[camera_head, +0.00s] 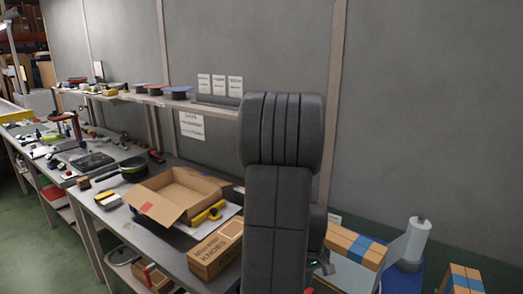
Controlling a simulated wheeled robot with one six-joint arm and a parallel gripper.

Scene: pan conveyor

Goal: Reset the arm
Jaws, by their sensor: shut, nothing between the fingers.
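My arm (278,215) rises upright through the middle of the head view as a thick, dark grey link with a ridged top. It hides the right end of the workbench and part of the wall behind it. A small part of my arm with a green light (325,266) shows low at its right side. My gripper and its fingertips are not seen in this view.
Left of my arm, the workbench (105,210) holds an open cardboard box (160,197), a closed carton labelled "KNOBS" (213,256), a dark pan (133,168) and tools. A shelf (150,99) runs above. Taped boxes (355,247) and a white roll (414,242) stand at right.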

